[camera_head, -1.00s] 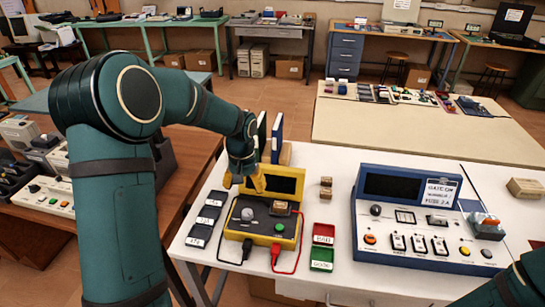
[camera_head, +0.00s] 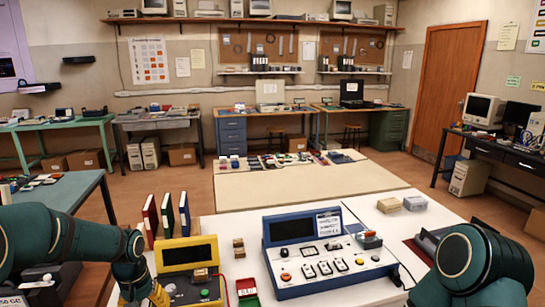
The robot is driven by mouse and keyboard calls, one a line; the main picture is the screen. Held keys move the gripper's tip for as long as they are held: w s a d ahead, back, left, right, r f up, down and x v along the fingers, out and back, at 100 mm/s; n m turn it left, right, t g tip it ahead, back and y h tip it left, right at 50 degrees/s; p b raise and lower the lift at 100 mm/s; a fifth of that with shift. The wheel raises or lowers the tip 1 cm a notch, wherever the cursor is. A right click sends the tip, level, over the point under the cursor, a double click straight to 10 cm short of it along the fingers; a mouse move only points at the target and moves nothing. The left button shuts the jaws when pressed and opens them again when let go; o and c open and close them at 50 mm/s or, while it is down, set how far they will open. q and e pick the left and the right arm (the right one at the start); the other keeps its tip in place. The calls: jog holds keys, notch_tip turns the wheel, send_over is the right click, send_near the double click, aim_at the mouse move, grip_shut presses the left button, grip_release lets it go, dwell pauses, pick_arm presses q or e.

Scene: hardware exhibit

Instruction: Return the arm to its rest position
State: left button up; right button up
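My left arm (camera_head: 60,245) comes in from the left, bent low over the left edge of the white table. Its gripper (camera_head: 150,295), with yellow fingers, is at the bottom edge, beside the left side of a yellow tester (camera_head: 187,254) with a dark screen. The fingers are partly cut off, and I cannot tell whether they are open or touching anything. My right arm (camera_head: 480,262) shows only as a dark green link at the lower right. Its gripper is out of view.
A blue console (camera_head: 300,228) with a tilted screen stands mid-table. Three upright binders (camera_head: 167,215) stand behind the yellow tester. Small blocks (camera_head: 239,247) and a red-green tray (camera_head: 246,288) lie between tester and console. Pale boxes (camera_head: 389,205) sit further back. A beige table (camera_head: 300,187) stands beyond.

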pick_arm(q)
jog(key=s+d+f+m+h, duration=0.1)
jog(key=s+d+f+h, duration=0.1)
jog(key=d+f, duration=0.85)
jog(key=s+d+f, duration=0.5)
jog(key=s, duration=0.2)
jog(key=s+d+f+t+h, duration=0.1)
jog(key=s+d+f, duration=0.3)
jog(key=s, duration=0.3)
jog(key=shift+s+d+f, duration=0.2)
jog(key=shift+d+f, duration=0.15)
jog(key=shift+d, duration=0.35)
jog(key=shift+a, duration=0.1)
